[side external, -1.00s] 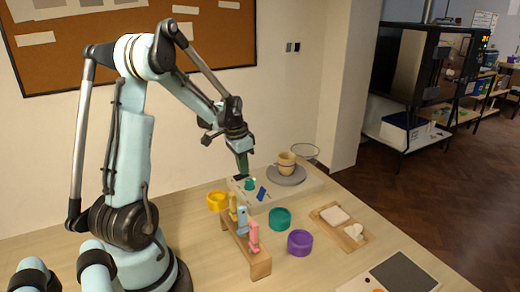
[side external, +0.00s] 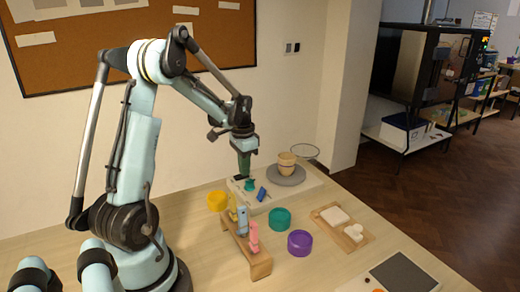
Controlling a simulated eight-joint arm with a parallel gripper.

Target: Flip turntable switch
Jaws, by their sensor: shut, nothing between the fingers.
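The turntable has a pale base (side external: 312,187) at the back of the table, with a round grey wheel (side external: 286,180) on it. A tan cup (side external: 287,163) stands upright on the wheel. On the base's left part are a small blue lever (side external: 262,194), a teal knob (side external: 249,186) and a small dark piece. I cannot tell for certain which one is the switch. My gripper (side external: 245,176) points down over this left part, its green fingers shut and empty. The fingertips are close to the dark piece and teal knob; whether they touch is too small to tell.
A wooden rack (side external: 258,264) with yellow, blue and pink tools stands in front of the base. Yellow (side external: 217,201), teal (side external: 280,219) and purple (side external: 300,243) round pots stand around it. A wooden tray (side external: 355,246) with white pieces lies to the right.

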